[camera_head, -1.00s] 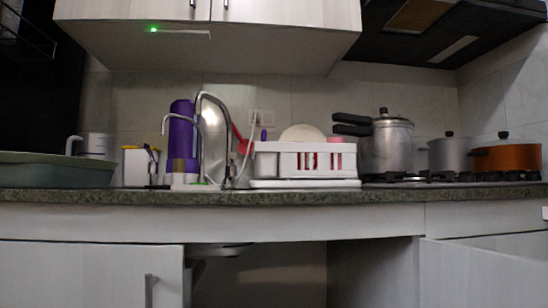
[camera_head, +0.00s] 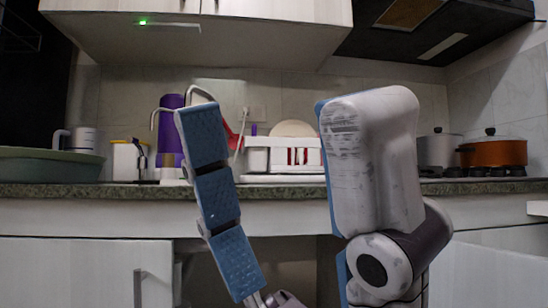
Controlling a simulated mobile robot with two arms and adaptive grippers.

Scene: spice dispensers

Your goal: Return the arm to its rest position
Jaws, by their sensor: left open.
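My left gripper (camera_head: 280,106) stands large and close in the head view, its fingers pointing up. One finger with blue pads (camera_head: 215,195) is at the left, and the other, grey-white with a blue edge (camera_head: 375,160), is at the right. The fingers are wide apart, and nothing is held between them. The gripper is in front of the kitchen counter and hides part of the sink area and the stove. My right gripper is out of view.
The counter (camera_head: 90,192) holds a purple bottle (camera_head: 170,135), a white dish rack (camera_head: 285,155), a green basin (camera_head: 45,165) and an orange pot (camera_head: 497,152). Cabinets (camera_head: 200,30) hang above. A lower cabinet door (camera_head: 75,270) is at the left.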

